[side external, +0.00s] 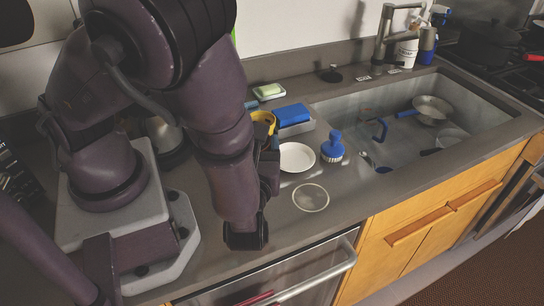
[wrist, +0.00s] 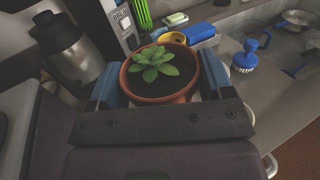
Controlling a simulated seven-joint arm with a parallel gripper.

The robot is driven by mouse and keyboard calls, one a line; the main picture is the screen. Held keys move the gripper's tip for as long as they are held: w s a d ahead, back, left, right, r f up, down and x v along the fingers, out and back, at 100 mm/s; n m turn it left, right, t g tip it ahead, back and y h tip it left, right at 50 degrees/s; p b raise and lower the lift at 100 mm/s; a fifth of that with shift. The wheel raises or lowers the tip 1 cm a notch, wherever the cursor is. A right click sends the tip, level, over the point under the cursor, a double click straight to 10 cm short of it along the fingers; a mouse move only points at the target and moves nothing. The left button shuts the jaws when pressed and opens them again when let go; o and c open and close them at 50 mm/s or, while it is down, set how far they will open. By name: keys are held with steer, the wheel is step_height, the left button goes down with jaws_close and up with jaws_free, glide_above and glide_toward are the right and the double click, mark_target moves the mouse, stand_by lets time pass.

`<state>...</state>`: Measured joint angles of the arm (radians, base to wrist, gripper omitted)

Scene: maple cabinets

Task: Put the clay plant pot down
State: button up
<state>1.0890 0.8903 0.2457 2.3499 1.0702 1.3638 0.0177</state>
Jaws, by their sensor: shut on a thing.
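The clay plant pot (wrist: 184,92) shows in the wrist view, an orange-brown pot with dark soil and a small green succulent. My gripper (wrist: 158,88) is shut on it, with one blue-grey finger on each side of the pot. The pot looks upright. Whether its base touches the counter is hidden. In the side external view my gripper (side external: 268,165) is over the grey counter (side external: 240,272), mostly behind my arm, and the pot cannot be made out there.
A white plate (side external: 297,157), a clear round lid or dish (side external: 311,197) and a blue brush (side external: 333,147) lie right of my gripper. A sink (side external: 400,110) with pans is further right. A blue sponge (side external: 292,115) is behind. A metal flask (wrist: 70,48) stands left of the pot.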

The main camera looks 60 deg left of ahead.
steer(key=w+a+f+n+g+y, duration=0.1)
steer(key=a+f+n+g, duration=0.15)
steer(key=a, duration=0.25)
steer(key=w+a+f+n+g, duration=0.1)
steer(key=a+g, duration=0.2)
steer(key=a, duration=0.1)
steer(key=shift+t, duration=0.35)
steer(key=shift+w+a+f, duration=0.1)
steer(key=shift+w+f, duration=0.05)
steer(key=shift+f, duration=1.35)
steer(key=shift+w+d+f, duration=0.1)
steer(key=shift+w+f, duration=0.1)
steer(key=shift+f, duration=1.3)
steer(key=shift+w+a+f, duration=0.1)
steer(key=shift+w+f, duration=0.05)
steer(key=shift+f, duration=1.35)
steer(key=o, duration=1.1)
steer(key=shift+f, duration=0.15)
